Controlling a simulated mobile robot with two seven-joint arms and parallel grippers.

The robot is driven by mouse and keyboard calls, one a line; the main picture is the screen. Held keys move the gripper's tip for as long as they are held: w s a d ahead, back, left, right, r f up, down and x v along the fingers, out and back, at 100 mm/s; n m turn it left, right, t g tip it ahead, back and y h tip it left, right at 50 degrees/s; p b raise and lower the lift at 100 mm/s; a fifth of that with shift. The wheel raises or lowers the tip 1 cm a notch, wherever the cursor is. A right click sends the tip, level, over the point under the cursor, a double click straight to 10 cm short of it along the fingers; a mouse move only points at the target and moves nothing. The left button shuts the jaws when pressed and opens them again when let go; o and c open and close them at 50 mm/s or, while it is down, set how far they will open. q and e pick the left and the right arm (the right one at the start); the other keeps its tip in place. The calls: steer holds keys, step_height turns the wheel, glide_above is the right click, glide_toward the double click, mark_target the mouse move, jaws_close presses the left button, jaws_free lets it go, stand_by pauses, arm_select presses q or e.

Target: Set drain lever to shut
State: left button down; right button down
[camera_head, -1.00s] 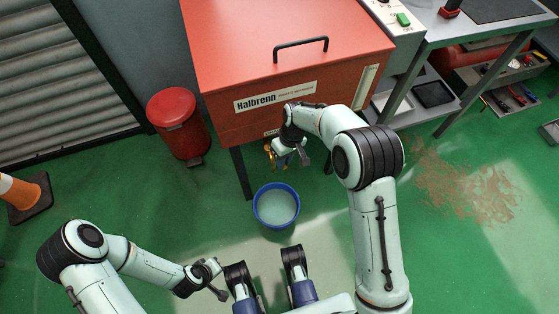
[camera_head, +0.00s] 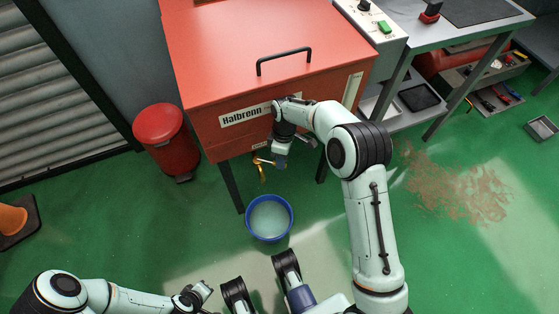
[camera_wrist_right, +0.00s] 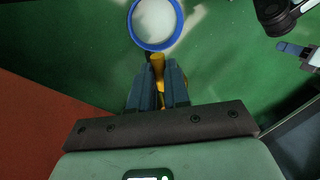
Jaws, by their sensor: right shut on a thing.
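The brass drain valve (camera_head: 262,172) hangs under the front of the red machine, above the blue-rimmed bucket (camera_head: 247,219). Its lever (camera_head: 262,161) points right, toward my right gripper (camera_head: 275,163). In the right wrist view, my right gripper (camera_wrist_right: 158,92) has its two dark fingers close together around a brass part (camera_wrist_right: 158,66), which I take to be the lever. The fingers hide most of that part. The bucket (camera_wrist_right: 134,28) also shows beyond the fingertips. My left gripper (camera_head: 199,294) is at the bottom, away from the valve; its jaw opening is too small to read.
The red machine (camera_head: 215,85) stands over the valve, its legs on both sides of the bucket. A red bin (camera_head: 165,140) stands to its left. A grey bench with a lower shelf is at the right. The green floor in front is mostly clear.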

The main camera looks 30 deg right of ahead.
stand_by(0.4)
steer(key=c, duration=1.1)
jaws_free()
